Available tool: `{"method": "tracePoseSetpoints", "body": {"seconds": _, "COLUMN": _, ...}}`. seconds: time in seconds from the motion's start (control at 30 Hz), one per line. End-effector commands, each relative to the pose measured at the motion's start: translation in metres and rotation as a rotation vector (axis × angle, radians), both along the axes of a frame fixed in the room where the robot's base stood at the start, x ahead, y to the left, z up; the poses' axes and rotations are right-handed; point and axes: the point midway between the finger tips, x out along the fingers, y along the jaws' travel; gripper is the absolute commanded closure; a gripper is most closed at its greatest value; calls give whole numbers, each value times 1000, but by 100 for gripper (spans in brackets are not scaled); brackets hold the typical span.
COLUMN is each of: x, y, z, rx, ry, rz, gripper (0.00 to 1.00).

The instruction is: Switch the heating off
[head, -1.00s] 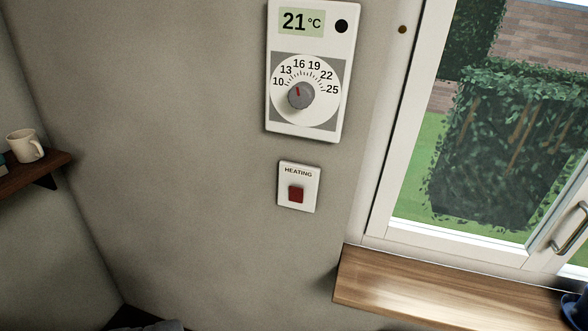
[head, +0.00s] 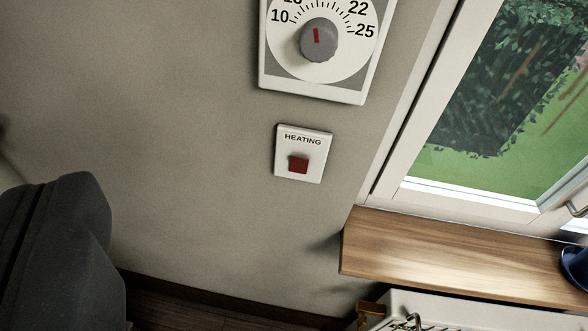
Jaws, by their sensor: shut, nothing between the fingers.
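The heating switch (head: 303,153) is a small white plate on the wall, marked HEATING. Its square red button (head: 298,164) sits below the lettering, and nothing touches it. I cannot tell from its look whether it is on or off. Just above is the white thermostat (head: 364,88) with a round grey knob (head: 318,40). The knob's red mark points up, slightly to the left. The top of the thermostat, with its display, is out of view. My gripper is not in view.
A dark grey rounded thing (head: 65,250), perhaps a chair back, stands close at the lower left. A wooden sill (head: 430,255) juts out at the right under the window (head: 500,100). A white radiator-like body (head: 470,312) is below it. The wall around the switch is clear.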

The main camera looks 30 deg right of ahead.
Motion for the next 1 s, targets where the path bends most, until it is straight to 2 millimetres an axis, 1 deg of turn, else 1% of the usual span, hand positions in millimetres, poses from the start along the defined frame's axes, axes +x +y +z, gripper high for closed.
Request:
{"method": "tracePoseSetpoints", "body": {"seconds": 0.07, "x": 10, "y": 5, "z": -9, "rx": -19, "ry": -1, "rz": 11, "gripper": 100}}
{"method": "tracePoseSetpoints", "body": {"seconds": 0.17, "x": 36, "y": 23, "z": -33, "rx": -79, "ry": -8, "rz": 36, "gripper": 100}}
{"method": "tracePoseSetpoints", "body": {"seconds": 0.2, "x": 50, "y": 29, "z": -47, "rx": -113, "ry": -14, "rz": 47, "gripper": 100}}
{"method": "tracePoseSetpoints", "body": {"seconds": 0.27, "x": 72, "y": 37, "z": -73, "rx": -174, "ry": -25, "rz": 58, "gripper": 100}}
{"method": "tracePoseSetpoints", "body": {"seconds": 0.3, "x": 87, "y": 41, "z": -91, "rx": -220, "ry": -38, "rz": 60, "gripper": 100}}
{"method": "tracePoseSetpoints", "body": {"seconds": 0.37, "x": 109, "y": 43, "z": -121, "rx": -294, "ry": -50, "rz": 54, "gripper": 100}}
{"method": "tracePoseSetpoints", "body": {"seconds": 0.4, "x": 121, "y": 42, "z": -141, "rx": -346, "ry": -60, "rz": 43, "gripper": 100}}
{"method": "tracePoseSetpoints", "body": {"seconds": 0.43, "x": 129, "y": 40, "z": -153, "rx": -389, "ry": -71, "rz": 31, "gripper": 100}}
{"method": "tracePoseSetpoints", "body": {"seconds": 0.47, "x": 136, "y": 37, "z": -169, "rx": -430, "ry": -73, "rz": 16, "gripper": 100}}
{"method": "tracePoseSetpoints", "body": {"seconds": 0.5, "x": 145, "y": 31, "z": -190, "rx": -491, "ry": -74, "rz": -7, "gripper": 100}}
{"method": "tracePoseSetpoints", "body": {"seconds": 0.57, "x": 154, "y": 19, "z": -216, "rx": -590, "ry": -82, "rz": -50, "gripper": 100}}
{"method": "tracePoseSetpoints", "body": {"seconds": 0.6, "x": 158, "y": 8, "z": -235, "rx": -664, "ry": -78, "rz": -82, "gripper": 100}}
{"method": "tracePoseSetpoints", "body": {"seconds": 0.67, "x": 161, "y": -8, "z": -260, "rx": -782, "ry": -72, "rz": -136, "gripper": 100}}
{"method": "tracePoseSetpoints", "body": {"seconds": 0.7, "x": 160, "y": -22, "z": -276, "rx": -867, "ry": -65, "rz": -176, "gripper": 100}}
{"method": "tracePoseSetpoints", "body": {"seconds": 0.73, "x": 159, "y": -32, "z": -287, "rx": -930, "ry": -55, "rz": -205, "gripper": 100}}
{"method": "tracePoseSetpoints", "body": {"seconds": 0.83, "x": 149, "y": -64, "z": -313, "rx": -1152, "ry": -24, "rz": -303, "gripper": 100}}
{"method": "tracePoseSetpoints", "body": {"seconds": 0.9, "x": 139, "y": -82, "z": -321, "rx": -1297, "ry": -5, "rz": -368, "gripper": 100}}
{"method": "tracePoseSetpoints", "body": {"seconds": 1.0, "x": 124, "y": -103, "z": -329, "rx": -1472, "ry": 30, "rz": -438, "gripper": 100}}
